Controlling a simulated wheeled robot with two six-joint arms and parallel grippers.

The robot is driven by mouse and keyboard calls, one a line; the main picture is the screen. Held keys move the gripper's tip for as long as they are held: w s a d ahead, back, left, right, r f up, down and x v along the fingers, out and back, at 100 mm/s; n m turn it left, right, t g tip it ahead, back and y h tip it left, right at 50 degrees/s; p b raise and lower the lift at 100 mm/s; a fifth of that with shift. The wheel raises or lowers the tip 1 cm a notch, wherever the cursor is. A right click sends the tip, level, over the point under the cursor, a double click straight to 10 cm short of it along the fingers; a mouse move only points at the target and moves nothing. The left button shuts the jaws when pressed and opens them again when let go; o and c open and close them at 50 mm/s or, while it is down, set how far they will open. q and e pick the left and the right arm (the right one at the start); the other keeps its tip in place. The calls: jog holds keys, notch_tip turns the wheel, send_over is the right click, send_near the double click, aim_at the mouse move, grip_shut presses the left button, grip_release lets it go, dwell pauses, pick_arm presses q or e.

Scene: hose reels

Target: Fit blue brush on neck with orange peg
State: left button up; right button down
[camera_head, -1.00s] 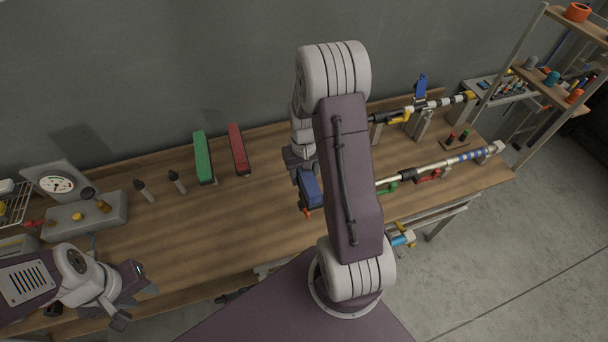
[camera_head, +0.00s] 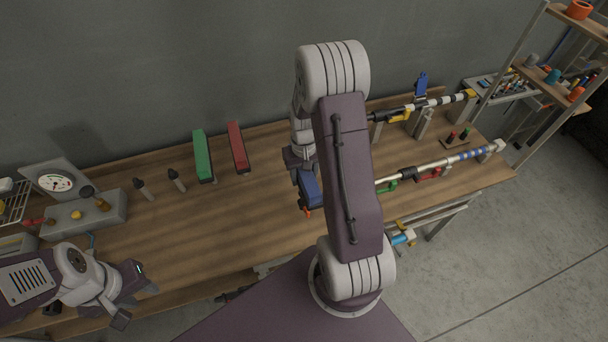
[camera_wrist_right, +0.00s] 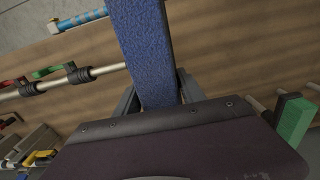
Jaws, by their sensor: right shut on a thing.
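The blue brush (camera_head: 311,188) hangs over the middle of the table, held by my right gripper, which my own arm mostly hides in the head view. In the right wrist view the brush (camera_wrist_right: 144,50) stands between the two fingers of my right gripper (camera_wrist_right: 160,97), which is shut on it. A small orange piece (camera_head: 307,211) shows at the brush's near end; I cannot tell whether it belongs to the brush or to a neck behind it. My left gripper (camera_head: 139,303) is open and empty at the table's front left.
A green brush (camera_head: 203,160) and a red brush (camera_head: 238,150) lie left of my right arm, with two dark pegs (camera_head: 177,180) nearby. Long tubes rest on stands (camera_head: 425,127) at the right. A gauge box (camera_head: 85,215) stands at the left. The middle-left tabletop is clear.

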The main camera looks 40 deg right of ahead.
jog(key=shift+f+b, duration=1.35)
jog(key=shift+f, duration=0.45)
jog(key=c, duration=0.6)
grip_release()
notch_tip(320, 180, up, 9)
jog(key=shift+r+b, duration=0.1)
jog(key=shift+b, duration=0.8)
